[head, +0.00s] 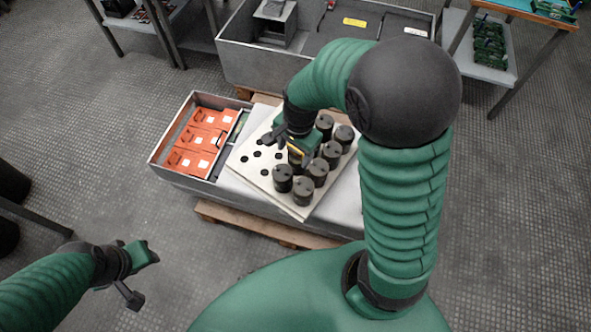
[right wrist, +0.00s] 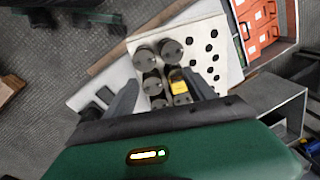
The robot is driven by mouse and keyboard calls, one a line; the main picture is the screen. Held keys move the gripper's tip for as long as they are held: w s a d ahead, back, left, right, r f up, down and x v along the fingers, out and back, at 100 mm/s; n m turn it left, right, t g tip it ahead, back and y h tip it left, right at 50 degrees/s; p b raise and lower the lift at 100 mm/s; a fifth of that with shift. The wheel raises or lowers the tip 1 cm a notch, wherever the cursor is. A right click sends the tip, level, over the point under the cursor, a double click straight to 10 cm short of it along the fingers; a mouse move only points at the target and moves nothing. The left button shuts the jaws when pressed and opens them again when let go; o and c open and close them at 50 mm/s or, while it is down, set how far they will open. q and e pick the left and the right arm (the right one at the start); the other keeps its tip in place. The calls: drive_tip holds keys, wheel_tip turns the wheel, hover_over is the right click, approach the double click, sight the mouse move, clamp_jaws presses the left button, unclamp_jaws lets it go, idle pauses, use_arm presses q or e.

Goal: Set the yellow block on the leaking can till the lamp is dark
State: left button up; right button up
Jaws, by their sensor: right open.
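Several dark cans (head: 303,190) stand in the holes of a pale board (head: 238,160); they also show in the right wrist view (right wrist: 172,51). My right gripper (right wrist: 164,88) is open above the cans. A small yellow block (right wrist: 179,87) shows between its spread fingers, seemingly on top of a can; I cannot tell whether the fingers touch it. In the head view the gripper (head: 287,139) hides part of this spot. My left gripper (head: 142,272) is open and empty over the floor at lower left. I cannot make out the lamp or which can leaks.
A tray of orange boxes (head: 200,139) is left of the board. A grey bin (head: 250,62) with a flat yellow piece (head: 354,22) stands behind. A shelf with green parts (head: 488,45) is at back right. The bench rests on a wooden pallet (head: 265,228). The left floor is mostly clear.

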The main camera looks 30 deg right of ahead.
drive_tip(key=s+a+r+n+t, duration=0.1)
drive_tip(key=s+a+n, duration=0.3)
drive_tip(key=n, duration=1)
drive_tip(key=s, duration=0.3)
drive_tip(key=shift+s+a, duration=0.15)
drive_tip(key=shift+s, duration=0.05)
drive_tip(key=shift+r, duration=0.1)
drive_tip(key=w+p+v, duration=0.3)
drive_tip(key=p+v, duration=1.1)
drive_tip(key=shift+r+p, duration=0.3)
drive_tip(key=shift+r, duration=0.1)
drive_tip(key=shift+a, duration=0.1)
